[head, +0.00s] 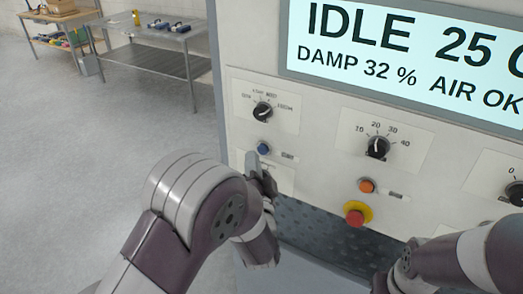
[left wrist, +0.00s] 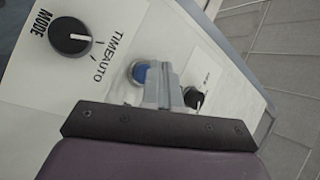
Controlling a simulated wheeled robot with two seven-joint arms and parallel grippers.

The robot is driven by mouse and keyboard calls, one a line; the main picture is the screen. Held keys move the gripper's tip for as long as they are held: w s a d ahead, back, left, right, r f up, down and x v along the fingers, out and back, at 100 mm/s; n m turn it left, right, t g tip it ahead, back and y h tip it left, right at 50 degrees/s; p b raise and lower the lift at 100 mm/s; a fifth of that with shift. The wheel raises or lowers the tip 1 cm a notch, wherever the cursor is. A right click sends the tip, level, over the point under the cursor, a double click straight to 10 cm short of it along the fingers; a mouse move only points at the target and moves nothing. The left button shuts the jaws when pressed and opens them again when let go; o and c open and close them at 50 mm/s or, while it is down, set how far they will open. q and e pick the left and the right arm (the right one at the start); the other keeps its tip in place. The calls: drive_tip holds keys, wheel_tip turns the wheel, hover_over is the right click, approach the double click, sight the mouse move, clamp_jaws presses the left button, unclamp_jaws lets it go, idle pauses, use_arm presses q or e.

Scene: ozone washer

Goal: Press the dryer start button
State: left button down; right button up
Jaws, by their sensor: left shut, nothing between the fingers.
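The panel (head: 325,165) carries a blue round button (head: 264,148) at left, an orange button (head: 367,186) at centre and a red stop button on a yellow ring (head: 357,213) below it. Their small labels are too small to read, so I cannot tell which one is named dryer start. My left gripper (head: 252,157) is shut and empty, its tips just below the blue button. In the left wrist view the fingers (left wrist: 160,82) overlap the right side of the blue button (left wrist: 140,72); contact is unclear. My right gripper (head: 380,283) is partly visible at the bottom edge.
Black knobs sit above the buttons (head: 263,111), (head: 377,147). The mode knob (left wrist: 70,36) shows in the left wrist view, with a smaller black knob (left wrist: 195,98). The display (head: 410,55) reads IDLE, DAMP 32 %, AIR OK. A metal table (head: 160,62) stands far left; the floor between is clear.

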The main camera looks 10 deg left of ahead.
use_arm(q)
drive_tip(key=shift+w, duration=0.15)
idle(0.4)
drive_tip(key=shift+w+d, duration=0.15)
drive_tip(key=shift+w, duration=0.1)
drive_tip(key=shift+w+d, duration=0.15)
drive_tip(key=shift+w, duration=0.3)
idle(0.8)
drive_tip(key=shift+s, duration=0.15)
drive_tip(key=shift+s+a, duration=0.3)
drive_tip(key=shift+s, duration=0.4)
drive_tip(key=s, duration=0.1)
drive_tip(key=s+a, duration=0.1)
drive_tip(key=s, duration=0.2)
drive_tip(key=shift+s+a, duration=0.35)
idle(0.5)
